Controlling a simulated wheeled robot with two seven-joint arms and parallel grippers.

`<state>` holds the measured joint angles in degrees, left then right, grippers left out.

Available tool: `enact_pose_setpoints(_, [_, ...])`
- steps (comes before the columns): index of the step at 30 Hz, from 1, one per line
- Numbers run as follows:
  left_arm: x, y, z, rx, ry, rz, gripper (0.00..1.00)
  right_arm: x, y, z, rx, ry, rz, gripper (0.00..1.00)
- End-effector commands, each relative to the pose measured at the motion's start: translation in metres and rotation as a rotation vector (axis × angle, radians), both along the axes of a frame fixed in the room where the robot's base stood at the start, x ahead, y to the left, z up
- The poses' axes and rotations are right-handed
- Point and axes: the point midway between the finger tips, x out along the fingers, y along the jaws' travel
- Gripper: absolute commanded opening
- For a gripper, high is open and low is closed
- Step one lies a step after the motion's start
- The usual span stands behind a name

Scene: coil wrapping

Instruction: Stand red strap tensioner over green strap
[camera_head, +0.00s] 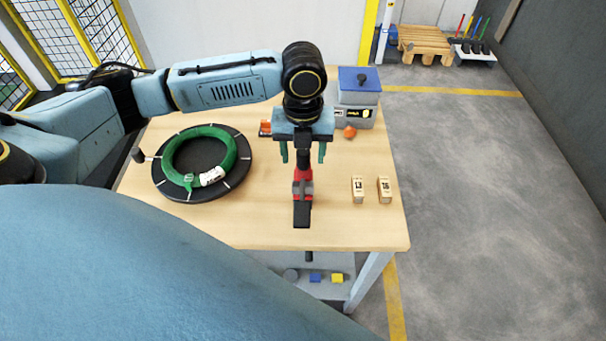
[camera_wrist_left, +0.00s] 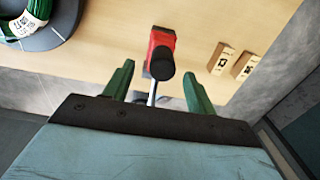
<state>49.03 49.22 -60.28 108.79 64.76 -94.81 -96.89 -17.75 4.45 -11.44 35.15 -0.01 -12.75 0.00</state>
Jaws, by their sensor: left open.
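The red strap tensioner (camera_head: 302,189), with black ends, is on the wooden table right of the coil. My left gripper (camera_head: 303,158) is above it, open, with its green fingers on either side of the tensioner's black upper part. In the left wrist view the red tensioner (camera_wrist_left: 161,53) shows between and beyond the open fingers (camera_wrist_left: 157,88); no contact is visible. The green coil (camera_head: 199,163) lies on a black round turntable (camera_head: 237,178) at the table's left, with a white label on it. The green strap cannot be told apart from the coil. My right gripper is not in view.
Two small wooden blocks marked with numbers (camera_head: 358,189) (camera_head: 384,189) stand right of the tensioner.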

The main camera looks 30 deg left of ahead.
Motion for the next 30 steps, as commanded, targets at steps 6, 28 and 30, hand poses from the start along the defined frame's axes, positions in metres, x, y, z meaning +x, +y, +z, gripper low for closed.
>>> enact_pose_setpoints(6, [-0.004, -0.001, -0.034, 0.0, 0.005, 0.0, 0.56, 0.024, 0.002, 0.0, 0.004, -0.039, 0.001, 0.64])
enact_pose_setpoints(28, [-0.004, -0.001, -0.047, 0.001, 0.001, -0.001, 0.12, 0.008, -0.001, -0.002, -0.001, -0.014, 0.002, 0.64])
enact_pose_setpoints(30, [-0.004, -0.001, -0.047, 0.001, 0.001, -0.001, 0.03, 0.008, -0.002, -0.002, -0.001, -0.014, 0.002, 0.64])
